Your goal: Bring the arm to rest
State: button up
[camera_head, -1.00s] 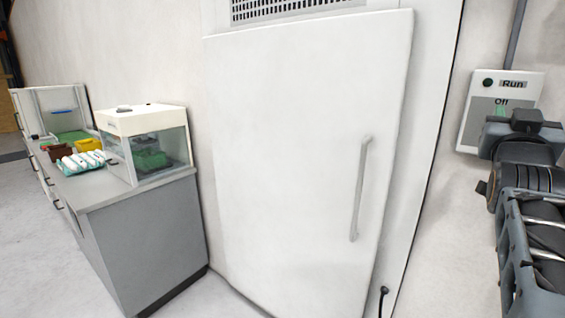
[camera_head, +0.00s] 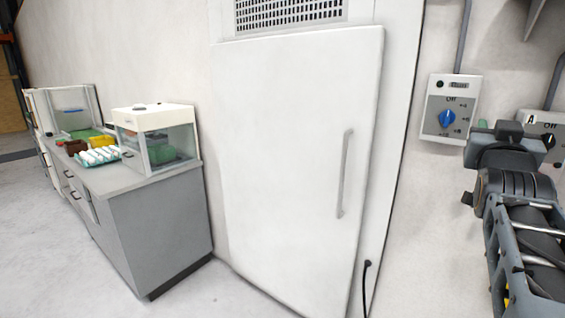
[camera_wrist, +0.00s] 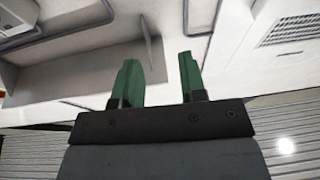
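My gripper (camera_wrist: 158,76) shows in the wrist view as two green fingers standing apart, with nothing between them. In the head view my dark arm is at the right edge, raised in front of the wall. A small green part of the gripper (camera_head: 482,124) shows beside it, but the fingers are mostly hidden there. The gripper touches nothing that I can see.
A tall white cabinet door (camera_head: 290,150) with a handle (camera_head: 345,175) stands ahead. A wall control box with a blue knob (camera_head: 447,119) is left of my arm. A grey counter (camera_head: 160,225) at left holds a glass-fronted box (camera_head: 155,118) and a white egg tray (camera_head: 98,157). The floor at left is clear.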

jog(key=w+a+f+n+g+y+p, duration=0.2)
jog(key=a+f+y+p, duration=0.15)
jog(key=a+f, duration=0.3)
jog(key=w+a+f+n+g+y+p, duration=0.2)
jog(key=a+f+g+y+p, duration=0.1)
jog(key=a+f+y, duration=0.4)
jog(key=s+a+f+n+g+y+p, duration=0.2)
jog(key=s+a+f+n+g+p, duration=0.1)
jog(key=s+a+f+g, duration=0.5)
jog(key=s+a+f+p, duration=0.1)
jog(key=s+a+f, duration=0.2)
jog(key=f, duration=0.3)
jog(key=shift+s+a+n+y, duration=0.15)
jog(key=shift+a+n+y, duration=0.2)
jog(key=shift+a, duration=0.45)
